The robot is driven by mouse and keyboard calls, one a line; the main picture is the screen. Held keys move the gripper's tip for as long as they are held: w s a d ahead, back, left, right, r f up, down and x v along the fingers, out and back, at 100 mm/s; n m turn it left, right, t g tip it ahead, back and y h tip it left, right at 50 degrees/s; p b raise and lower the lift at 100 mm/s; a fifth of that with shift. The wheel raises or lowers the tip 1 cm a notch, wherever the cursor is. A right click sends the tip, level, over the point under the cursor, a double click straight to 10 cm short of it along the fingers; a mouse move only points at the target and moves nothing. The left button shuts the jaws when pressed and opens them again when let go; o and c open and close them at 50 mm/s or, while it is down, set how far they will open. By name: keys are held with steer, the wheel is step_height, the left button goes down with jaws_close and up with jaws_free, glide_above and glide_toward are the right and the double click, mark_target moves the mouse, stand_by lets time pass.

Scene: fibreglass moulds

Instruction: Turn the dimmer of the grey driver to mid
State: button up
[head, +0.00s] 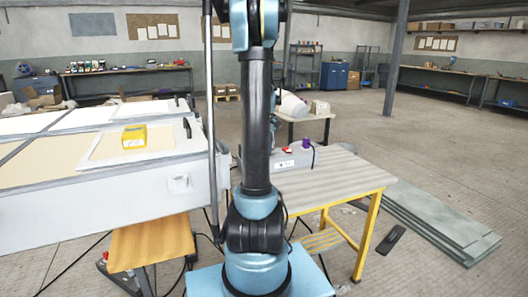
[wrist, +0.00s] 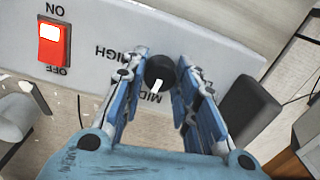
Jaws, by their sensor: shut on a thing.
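The grey driver (wrist: 225,37) fills the top of the wrist view; its long grey box (head: 284,168) stands on the wooden table in the head view. Its dimmer is a round black knob (wrist: 158,68) with a white pointer. The lettering is upside down in the wrist view, with HIGH left of the knob and MID just below it. The pointer slants down and slightly left, toward MID. My gripper (wrist: 161,60) is shut on the knob, one finger on each side. My arm hides the gripper in the head view.
A red rocker switch (wrist: 53,44), marked ON and OFF, is on the same driver face. A dark block (wrist: 252,112) is close right of my fingers. The table (head: 345,175) has bare room at right. A large white mould (head: 120,195) with a yellow box stands left.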

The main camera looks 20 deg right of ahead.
steer(key=shift+n, duration=0.5)
steer(key=o, duration=1.1)
step_height(320, 180, up, 12)
steer(key=shift+f, duration=0.1)
stand_by(0.4)
